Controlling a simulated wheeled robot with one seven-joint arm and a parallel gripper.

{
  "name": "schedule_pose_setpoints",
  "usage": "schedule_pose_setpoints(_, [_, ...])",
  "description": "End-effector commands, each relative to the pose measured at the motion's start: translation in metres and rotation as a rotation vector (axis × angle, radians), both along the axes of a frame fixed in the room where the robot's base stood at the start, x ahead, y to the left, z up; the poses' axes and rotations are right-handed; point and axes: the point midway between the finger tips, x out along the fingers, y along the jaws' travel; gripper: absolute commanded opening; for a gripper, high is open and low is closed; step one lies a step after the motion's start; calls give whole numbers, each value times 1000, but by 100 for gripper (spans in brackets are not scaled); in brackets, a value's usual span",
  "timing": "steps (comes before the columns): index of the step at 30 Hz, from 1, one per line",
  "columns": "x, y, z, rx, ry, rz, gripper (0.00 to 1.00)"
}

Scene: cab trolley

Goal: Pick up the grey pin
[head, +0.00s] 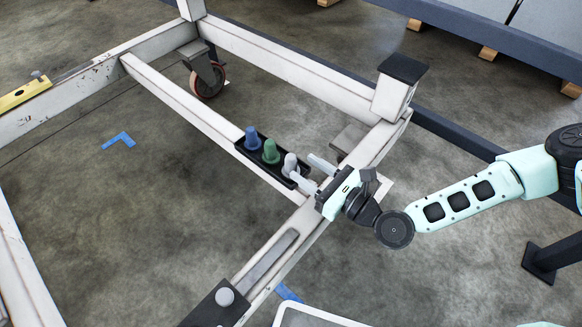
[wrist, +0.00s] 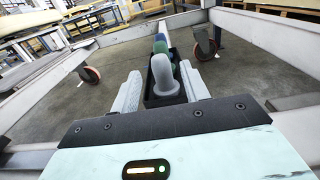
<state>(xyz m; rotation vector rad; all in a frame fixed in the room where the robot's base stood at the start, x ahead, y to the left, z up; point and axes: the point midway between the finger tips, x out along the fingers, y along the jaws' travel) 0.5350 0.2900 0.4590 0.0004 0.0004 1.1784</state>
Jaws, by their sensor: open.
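The grey pin (head: 290,161) stands upright at the near right end of a black tray (head: 244,151) on the trolley's white frame. Beside it in the tray stand a green pin (head: 270,152) and a blue pin (head: 252,139). My gripper (head: 307,171) is open, its two pale fingers pointing at the grey pin. In the wrist view the grey pin (wrist: 163,76) shows between the open fingers (wrist: 160,88), with the green and blue pins partly hidden behind it. I cannot tell whether either finger touches the pin.
The white trolley frame (head: 190,103) surrounds the tray, with a corner post (head: 394,95) behind my gripper and a caster (head: 207,78) at the back. A yellow level (head: 24,93) lies on the left beam. A dark rail (head: 450,135) runs at the right.

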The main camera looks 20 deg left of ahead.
Motion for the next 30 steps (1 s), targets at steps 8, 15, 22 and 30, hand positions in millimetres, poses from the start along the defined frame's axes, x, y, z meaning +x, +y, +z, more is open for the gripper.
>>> schedule_pose_setpoints(8, [10, 27, 2, 0, -5, 3, 45])
schedule_pose_setpoints(15, [20, 50, 4, -1, -2, 1, 45])
schedule_pose_setpoints(22, [21, 51, 5, 0, 0, 1, 45])
schedule_pose_setpoints(30, [21, 51, 5, 1, -1, 1, 0])
